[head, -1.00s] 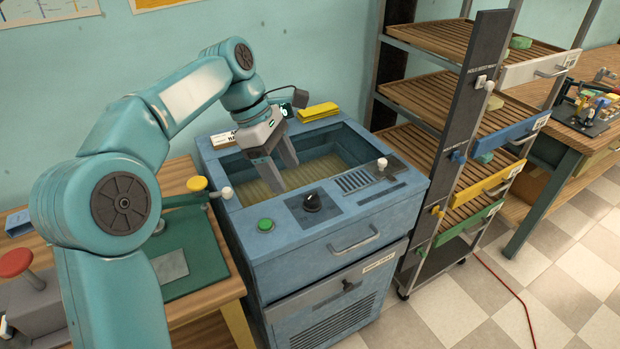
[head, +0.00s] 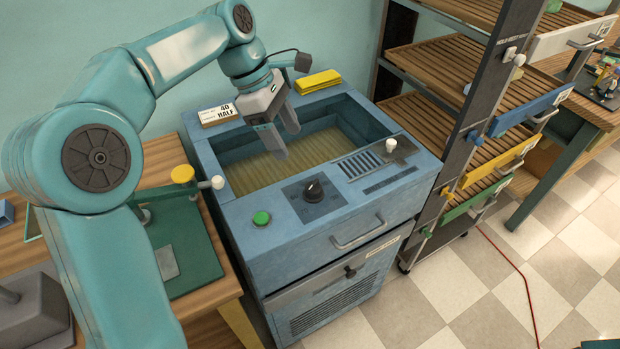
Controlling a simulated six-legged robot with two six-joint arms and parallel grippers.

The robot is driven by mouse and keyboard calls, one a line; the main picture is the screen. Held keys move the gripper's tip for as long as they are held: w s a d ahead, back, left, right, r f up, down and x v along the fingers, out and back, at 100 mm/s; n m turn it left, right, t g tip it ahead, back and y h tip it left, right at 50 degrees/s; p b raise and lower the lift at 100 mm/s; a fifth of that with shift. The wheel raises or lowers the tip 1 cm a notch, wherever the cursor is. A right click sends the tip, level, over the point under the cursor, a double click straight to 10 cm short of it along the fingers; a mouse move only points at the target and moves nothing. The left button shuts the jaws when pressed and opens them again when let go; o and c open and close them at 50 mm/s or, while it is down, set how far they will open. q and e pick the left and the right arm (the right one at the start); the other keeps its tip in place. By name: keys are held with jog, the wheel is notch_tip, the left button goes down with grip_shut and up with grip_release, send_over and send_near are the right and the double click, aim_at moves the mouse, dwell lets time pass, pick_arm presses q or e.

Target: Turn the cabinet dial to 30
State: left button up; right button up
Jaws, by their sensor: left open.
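The blue cabinet (head: 340,228) stands in the middle of the head view with an open basin in its top. Its black dial (head: 313,191) sits on a dark square plate at the front of the top. The dial's scale is too small to read. A white card (head: 218,114) at the back left corner of the cabinet reads 40 and HALF. My left gripper (head: 287,146) hangs over the basin, behind and above the dial, pointing down. Its two fingers are apart with nothing between them, and it does not touch the dial. My right gripper is not in view.
A green button (head: 261,218) is left of the dial, and a white-knobbed lever (head: 391,145) is to the right. A yellow block (head: 318,82) lies on the back rim. A shelf rack (head: 480,120) stands close on the right, a wooden bench (head: 172,150) on the left.

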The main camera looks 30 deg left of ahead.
aim_at(311, 185)
pick_arm(q)
jog(key=b+x, duration=0.1)
jog(key=x, duration=1.2)
jog(key=c, duration=1)
